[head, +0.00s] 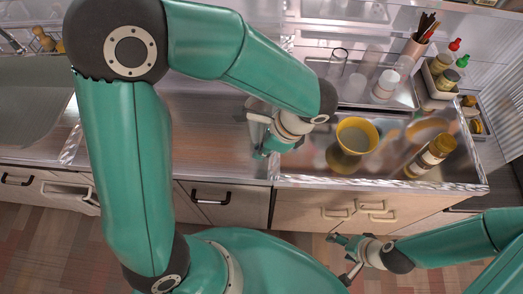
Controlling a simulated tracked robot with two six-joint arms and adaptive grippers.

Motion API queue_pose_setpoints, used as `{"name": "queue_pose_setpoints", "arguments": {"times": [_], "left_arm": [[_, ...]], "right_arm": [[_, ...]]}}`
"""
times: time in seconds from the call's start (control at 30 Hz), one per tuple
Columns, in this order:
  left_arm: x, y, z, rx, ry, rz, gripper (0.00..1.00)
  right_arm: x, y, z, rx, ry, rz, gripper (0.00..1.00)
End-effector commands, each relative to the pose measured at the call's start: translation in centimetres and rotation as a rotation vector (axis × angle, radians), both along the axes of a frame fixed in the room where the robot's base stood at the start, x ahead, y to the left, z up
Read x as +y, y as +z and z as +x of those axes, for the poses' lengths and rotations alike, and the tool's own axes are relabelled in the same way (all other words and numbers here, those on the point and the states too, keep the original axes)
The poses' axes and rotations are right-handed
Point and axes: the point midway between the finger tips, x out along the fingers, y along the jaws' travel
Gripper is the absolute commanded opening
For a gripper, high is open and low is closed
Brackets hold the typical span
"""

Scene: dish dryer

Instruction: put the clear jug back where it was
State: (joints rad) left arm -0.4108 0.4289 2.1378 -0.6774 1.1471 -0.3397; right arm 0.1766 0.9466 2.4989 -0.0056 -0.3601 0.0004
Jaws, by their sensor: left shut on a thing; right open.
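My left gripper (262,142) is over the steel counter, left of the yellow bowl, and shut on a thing. A pale, see-through shape (257,105) shows just behind it, which looks like the clear jug. The arm and the gripper hide most of it, so its tilt and whether it touches the counter cannot be told. My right gripper (346,257) is open and empty, low in front of the cabinet fronts.
Behind are a clear glass (338,61), a white-capped container (385,85), a utensil holder (412,52) and a jar rack (437,93). The left steel counter (205,140) is bare.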

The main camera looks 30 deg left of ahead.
Motion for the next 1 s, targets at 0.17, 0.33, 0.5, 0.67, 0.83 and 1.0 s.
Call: {"name": "queue_pose_setpoints", "arguments": {"times": [0.17, 0.33, 0.5, 0.67, 0.83, 1.0], "left_arm": [[0.0, -2.0, 0.0, 0.001, 0.001, 0.001, 0.0], [0.0, -2.2, 0.0, -0.001, 0.001, 0.0, 0.0], [0.0, -2.3, 0.0, -0.001, 0.001, 0.0, 0.0], [0.0, -2.4, 0.0, 0.0, 0.0, 0.0, 0.28], [0.0, -2.4, 0.0, 0.0, 0.0, 0.0, 0.37], [0.0, -2.3, 0.0, 0.0, 0.0, 0.0, 0.37]], "right_arm": [[0.0, -0.2, 0.0, 0.0, 0.0, 0.0, 0.73], [0.0, -0.2, 0.0, 0.0, 0.0, 0.0, 0.73], [0.0, -0.3, 0.0, 0.0, 0.0, 0.0, 0.73], [0.0, -0.4, 0.0, 0.0, 0.0, 0.0, 0.73], [0.0, -0.4, 0.0, 0.0, 0.0, 0.0, 0.73], [0.0, -0.3, 0.0, 0.0, 0.0, 0.0, 0.73]]}}
